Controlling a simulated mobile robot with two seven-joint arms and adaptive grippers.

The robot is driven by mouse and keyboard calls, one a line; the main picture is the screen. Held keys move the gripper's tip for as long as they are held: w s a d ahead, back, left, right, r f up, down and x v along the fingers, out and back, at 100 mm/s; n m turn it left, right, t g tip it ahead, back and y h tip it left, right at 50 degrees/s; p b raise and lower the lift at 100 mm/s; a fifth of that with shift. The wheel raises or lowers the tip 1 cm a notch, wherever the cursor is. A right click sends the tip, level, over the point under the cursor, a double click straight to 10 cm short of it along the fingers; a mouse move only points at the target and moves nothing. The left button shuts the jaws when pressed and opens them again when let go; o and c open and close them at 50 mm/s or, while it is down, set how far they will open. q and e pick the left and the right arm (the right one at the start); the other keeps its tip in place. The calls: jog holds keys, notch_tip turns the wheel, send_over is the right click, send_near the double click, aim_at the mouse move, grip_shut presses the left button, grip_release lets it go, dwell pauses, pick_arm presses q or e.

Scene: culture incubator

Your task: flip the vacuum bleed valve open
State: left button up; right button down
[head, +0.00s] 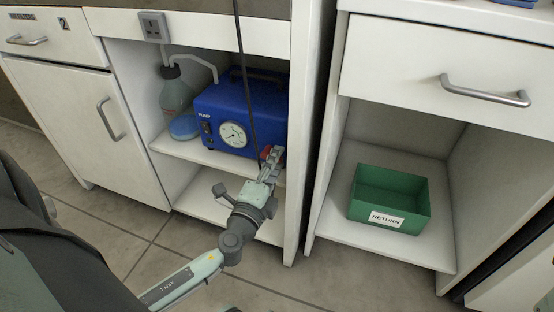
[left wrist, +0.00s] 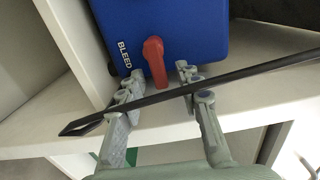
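The vacuum bleed valve is a red lever (left wrist: 154,60) on the blue pump (left wrist: 180,28), beside the white word BLEED in the left wrist view. In the head view the blue pump (head: 240,112) stands on the cabinet shelf, and a little red of the lever (head: 265,154) shows by my fingertips. My left gripper (left wrist: 158,82) is open, its two fingertips apart on either side of the lever's lower end; I cannot tell whether either touches it. In the head view my left gripper (head: 270,160) reaches the pump's lower right front. My right gripper is not in view.
A dark cord (head: 245,70) hangs before the pump; the cord (left wrist: 235,74) crosses my fingers in the left wrist view. A bottle (head: 175,100) with tubing stands left of the pump. The cabinet's right wall (head: 300,150) is close. A green RETURN bin (head: 388,190) sits in the right-hand cabinet.

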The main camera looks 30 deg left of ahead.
pick_arm(q)
jog(key=v, duration=1.1)
jog(key=shift+w+d, duration=0.1)
jog(key=shift+d, duration=0.05)
